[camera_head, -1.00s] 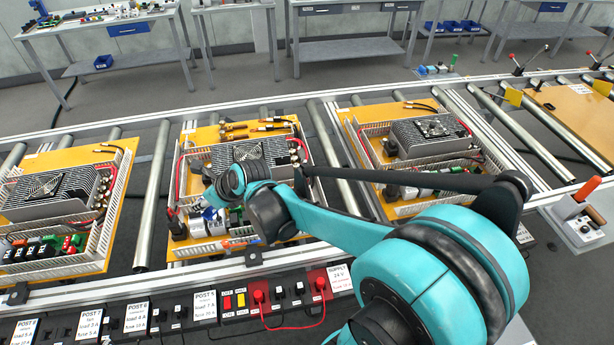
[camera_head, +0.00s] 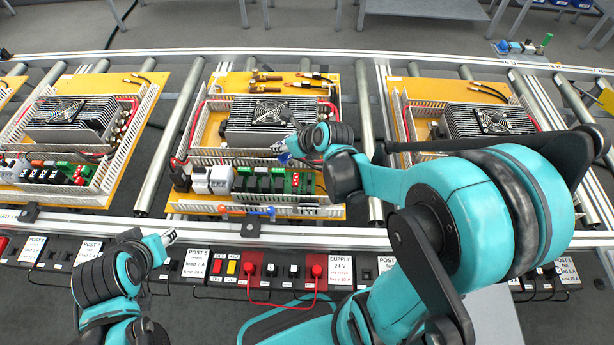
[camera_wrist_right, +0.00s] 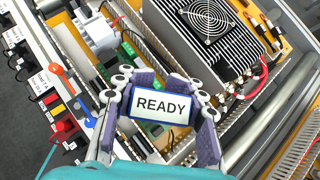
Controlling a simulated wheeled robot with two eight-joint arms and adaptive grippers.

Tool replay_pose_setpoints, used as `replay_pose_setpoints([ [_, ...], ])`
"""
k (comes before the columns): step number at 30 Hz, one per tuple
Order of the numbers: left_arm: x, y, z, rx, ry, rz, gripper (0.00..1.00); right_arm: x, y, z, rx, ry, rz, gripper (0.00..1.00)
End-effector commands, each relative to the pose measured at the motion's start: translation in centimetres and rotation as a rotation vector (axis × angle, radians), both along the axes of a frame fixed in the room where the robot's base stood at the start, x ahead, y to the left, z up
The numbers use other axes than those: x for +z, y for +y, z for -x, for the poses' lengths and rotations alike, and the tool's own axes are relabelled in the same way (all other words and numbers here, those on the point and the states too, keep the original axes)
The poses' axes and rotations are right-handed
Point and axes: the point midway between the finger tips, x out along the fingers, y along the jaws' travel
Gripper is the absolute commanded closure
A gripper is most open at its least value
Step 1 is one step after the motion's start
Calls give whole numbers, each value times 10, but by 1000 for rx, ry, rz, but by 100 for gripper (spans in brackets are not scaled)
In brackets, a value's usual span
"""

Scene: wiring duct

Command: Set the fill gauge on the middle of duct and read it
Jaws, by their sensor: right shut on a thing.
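The fill gauge (camera_wrist_right: 160,106) shows as a small blue-framed block with a white screen reading "READY". My right gripper (camera_wrist_right: 162,105) is shut on it, a finger at each side; in the head view the right gripper (camera_head: 283,151) is over the middle panel, between heat sink and relay row. A white slotted duct (camera_head: 235,162) runs there, partly hidden by the hand. It also shows in the wrist view (camera_wrist_right: 150,40), running up from behind the gauge. I cannot tell whether gauge and duct touch. My left gripper (camera_head: 168,238) is at the front rail, its jaws unclear.
The middle orange panel (camera_head: 205,110) carries a finned heat sink (camera_head: 262,115) with a fan and a row of green relays (camera_head: 265,183). Similar panels lie left and right on the rollers. A black strip of labelled posts and a red-marked supply (camera_head: 262,268) lines the front.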

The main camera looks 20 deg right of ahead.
Motion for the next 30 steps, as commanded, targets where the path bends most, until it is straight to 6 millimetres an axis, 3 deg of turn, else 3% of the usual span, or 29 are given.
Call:
replay_pose_setpoints([
  [1,-12,0,0,0,0,0,60,-19,-2,2,8,1,0,97],
  [3,-19,0,0,0,0,0,60,-38,-4,7,42,2,0,97],
  [10,-35,0,0,0,0,0,60,-82,-9,43,344,10,4,97],
  [13,-35,0,0,0,0,0,60,-80,-8,61,532,11,9,97],
  [18,-30,0,0,0,0,0,60,-60,-6,83,769,12,19,97],
  [30,-29,0,0,0,0,0,60,-55,-6,88,827,13,24,97],
])
